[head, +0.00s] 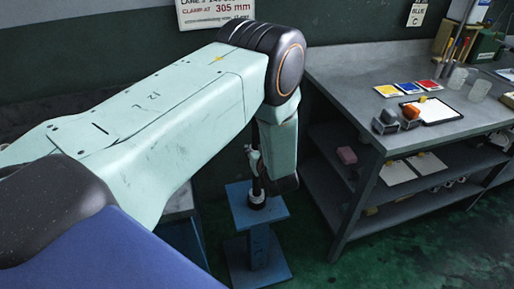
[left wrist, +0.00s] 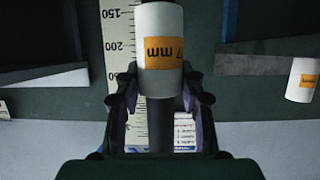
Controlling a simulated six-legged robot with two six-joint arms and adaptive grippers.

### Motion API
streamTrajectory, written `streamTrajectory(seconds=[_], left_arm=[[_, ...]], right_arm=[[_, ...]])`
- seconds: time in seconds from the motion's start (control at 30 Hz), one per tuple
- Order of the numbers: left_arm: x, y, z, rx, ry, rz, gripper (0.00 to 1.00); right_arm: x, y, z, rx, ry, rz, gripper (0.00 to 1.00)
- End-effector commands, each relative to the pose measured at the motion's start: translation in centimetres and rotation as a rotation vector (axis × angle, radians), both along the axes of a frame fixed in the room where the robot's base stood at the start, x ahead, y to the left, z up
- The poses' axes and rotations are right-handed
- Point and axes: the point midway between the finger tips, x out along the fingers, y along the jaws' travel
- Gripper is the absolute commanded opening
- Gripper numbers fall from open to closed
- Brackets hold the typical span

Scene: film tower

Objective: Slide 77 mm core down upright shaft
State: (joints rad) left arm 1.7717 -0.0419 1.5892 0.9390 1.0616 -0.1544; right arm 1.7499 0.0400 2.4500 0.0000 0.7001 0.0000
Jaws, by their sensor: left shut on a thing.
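In the left wrist view a white core (left wrist: 158,22) with an orange label stands between my left gripper's fingers (left wrist: 160,85). Its label reads upside down and ends in "7 mm"; the rest of the number is turned out of sight. The fingers are shut on the core's lower part. A dark grey cylinder, apparently the shaft (left wrist: 164,120), shows below the core. In the head view my left gripper (head: 256,165) is at a dark upright shaft (head: 257,188) on a blue stand (head: 273,213), partly hidden by my forearm. My right gripper is not in view.
Another white core (left wrist: 303,78) with an orange label shows at the right of the left wrist view. A numbered scale (left wrist: 121,30) stands behind. In the head view a grey workbench (head: 350,75) with shelves holds colour cards, a clipboard and clear cups. Green floor lies between.

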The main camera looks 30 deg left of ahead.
Motion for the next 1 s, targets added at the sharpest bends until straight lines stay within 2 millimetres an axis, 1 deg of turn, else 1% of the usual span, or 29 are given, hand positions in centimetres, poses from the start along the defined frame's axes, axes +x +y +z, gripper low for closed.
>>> streamTrajectory(seconds=[0.03, 1.0], left_arm=[[0.0, 0.0, -0.9, 0.001, -0.001, 0.000, 0.08], [0.0, 0.0, -10.8, -0.001, -0.002, 0.001, 0.08]], right_arm=[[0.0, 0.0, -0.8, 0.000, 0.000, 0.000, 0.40], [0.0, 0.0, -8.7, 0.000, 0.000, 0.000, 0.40]])
